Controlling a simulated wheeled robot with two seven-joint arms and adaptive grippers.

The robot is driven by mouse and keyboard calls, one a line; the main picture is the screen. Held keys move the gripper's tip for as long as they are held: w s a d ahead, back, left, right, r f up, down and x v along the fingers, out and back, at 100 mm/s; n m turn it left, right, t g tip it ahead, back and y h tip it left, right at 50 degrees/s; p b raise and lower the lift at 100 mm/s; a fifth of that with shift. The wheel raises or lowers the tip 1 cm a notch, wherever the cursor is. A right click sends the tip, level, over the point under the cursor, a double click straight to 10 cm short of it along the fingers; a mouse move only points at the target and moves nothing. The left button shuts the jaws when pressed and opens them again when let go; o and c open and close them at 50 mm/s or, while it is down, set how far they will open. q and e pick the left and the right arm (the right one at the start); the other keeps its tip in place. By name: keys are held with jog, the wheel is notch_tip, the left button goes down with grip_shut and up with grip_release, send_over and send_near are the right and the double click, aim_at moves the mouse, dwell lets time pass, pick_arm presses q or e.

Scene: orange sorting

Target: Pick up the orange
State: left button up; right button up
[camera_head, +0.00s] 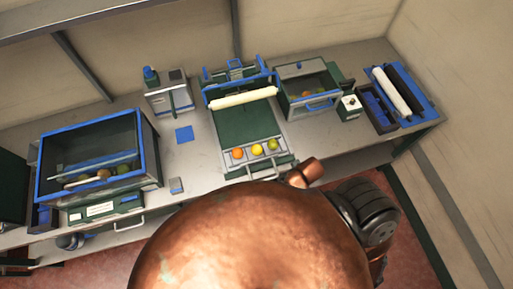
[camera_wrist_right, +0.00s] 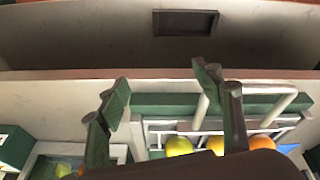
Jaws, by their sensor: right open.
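An orange (camera_head: 237,153) sits at the left end of a short row of fruit on the tray of the green-bedded station in the head view. Two yellow fruits (camera_head: 257,149) are beside it to the right. In the right wrist view the orange (camera_wrist_right: 262,145) is at the right, partly cut off below by a dark gripper part, with a yellow fruit (camera_wrist_right: 179,146) left of it. My right gripper (camera_wrist_right: 162,90) is open, its two fingers spread with nothing between the tips. In the head view its fingers are hidden. My left gripper is not in view.
A blue-framed glass box (camera_head: 152,140) with fruit stands at the left, and a smaller glass-fronted box (camera_head: 298,71) with fruit at the back right. A white roller (camera_head: 244,97) spans the station behind the fruit. My copper-coloured body covers the bottom middle.

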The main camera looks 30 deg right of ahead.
aim_at(257, 147)
jog(key=w+a+r+n+y, duration=0.1)
jog(key=w+a+r+n, duration=0.1)
jog(key=w+a, duration=0.3)
jog(key=w+a+r+n+y, duration=0.1)
jog(key=w+a+r+n, duration=0.1)
jog(key=w+a, duration=0.3)
jog(key=w+a+r+n+g+y+p, duration=0.1)
jog(key=w+a+r+n, duration=0.1)
jog(key=w+a+r, duration=0.2)
jog(key=shift+w+a, duration=0.55)
jog(key=shift+w, duration=0.15)
jog(key=w+d+r, duration=0.1)
jog(key=d, duration=0.1)
jog(key=d+r+g+h, duration=0.1)
jog(key=d, duration=0.1)
jog(key=w+d+r+g+h, duration=0.1)
jog(key=d, duration=0.1)
jog(key=shift+w+d, duration=0.3)
jog(key=shift+d, duration=0.1)
jog(key=shift+d+g, duration=0.3)
jog(key=shift+d, duration=0.1)
notch_tip(257, 147, down, 2)
jog(key=shift+d+f, duration=0.1)
jog(key=shift+f+p, duration=0.7)
jog(key=shift+f, duration=1.95)
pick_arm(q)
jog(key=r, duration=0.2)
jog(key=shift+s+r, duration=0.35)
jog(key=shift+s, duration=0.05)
